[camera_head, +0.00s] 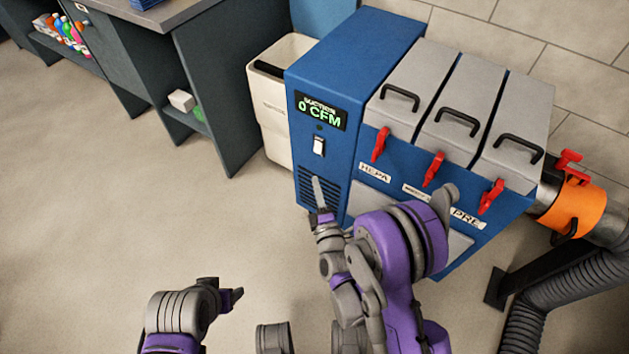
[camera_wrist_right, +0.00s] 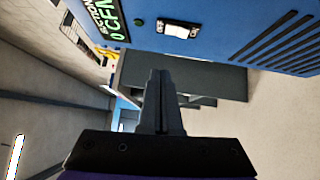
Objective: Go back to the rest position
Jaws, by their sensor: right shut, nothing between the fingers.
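My right gripper (camera_head: 318,193) is in front of the blue filter machine (camera_head: 350,55), near its slotted vent and below the power switch (camera_head: 319,146). In the right wrist view the right gripper's fingers (camera_wrist_right: 160,90) are together with nothing between them, and the machine's face with the switch (camera_wrist_right: 180,28) lies beyond. My left gripper (camera_head: 234,297) is low at the left over bare floor. Its fingers are small and dark, and I cannot tell whether they are open. The machine's display (camera_head: 320,111) reads 0 CFM.
Three grey lids with black handles (camera_head: 457,120) and red latches (camera_head: 433,169) top the machine. An orange collar (camera_head: 577,209) joins a ribbed duct (camera_head: 560,290) at the right. A cream bin (camera_head: 268,115) and a dark workbench (camera_head: 190,80) stand left. The floor at left is clear.

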